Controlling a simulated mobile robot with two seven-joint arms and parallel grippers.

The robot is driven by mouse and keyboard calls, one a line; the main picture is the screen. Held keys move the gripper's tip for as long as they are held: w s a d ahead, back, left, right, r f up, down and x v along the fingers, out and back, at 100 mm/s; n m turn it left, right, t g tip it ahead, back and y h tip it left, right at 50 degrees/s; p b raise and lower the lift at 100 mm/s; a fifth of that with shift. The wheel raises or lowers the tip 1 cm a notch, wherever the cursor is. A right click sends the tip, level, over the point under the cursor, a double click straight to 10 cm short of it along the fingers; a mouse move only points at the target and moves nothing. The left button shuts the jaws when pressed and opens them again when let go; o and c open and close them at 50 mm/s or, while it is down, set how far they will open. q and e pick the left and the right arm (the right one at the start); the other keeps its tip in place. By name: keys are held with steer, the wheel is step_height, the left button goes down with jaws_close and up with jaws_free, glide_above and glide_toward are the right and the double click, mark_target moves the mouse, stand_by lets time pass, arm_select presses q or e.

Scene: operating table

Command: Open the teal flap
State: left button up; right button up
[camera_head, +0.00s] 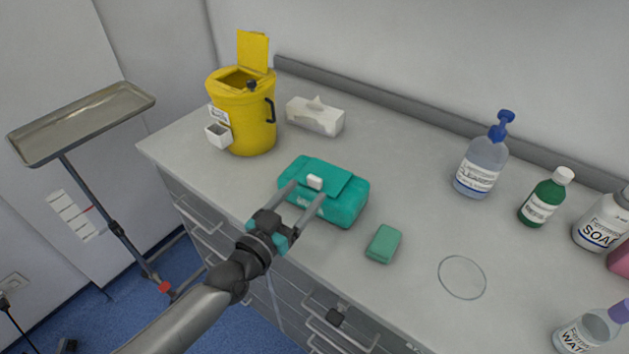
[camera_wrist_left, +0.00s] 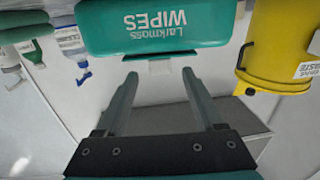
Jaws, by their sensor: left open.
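A teal wipes pack (camera_head: 346,206) lies on the grey counter near its front edge. Its teal flap (camera_head: 322,174) lies flat over the top and looks closed, with a white tab (camera_head: 314,182) at its front edge. My left gripper (camera_head: 299,199) is open and empty in front of the pack, its fingers pointing at it. In the left wrist view the pack (camera_wrist_left: 110,28) shows upside-down lettering, and a pale tab (camera_wrist_left: 160,67) sits between and just beyond the open fingertips (camera_wrist_left: 159,76). Whether the fingers touch the pack is unclear. My right gripper is not in view.
A yellow waste bin (camera_head: 250,125) with raised lid and a tissue box (camera_head: 314,118) stand behind the pack. A green soap bar (camera_head: 383,244) lies to its right, then a clear ring (camera_head: 462,278) and several bottles. A metal tray stand (camera_head: 80,118) is at left.

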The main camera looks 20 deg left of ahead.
mark_target(313, 183)
arm_select(q)
steer(key=shift+x, duration=2.55)
jaws_close()
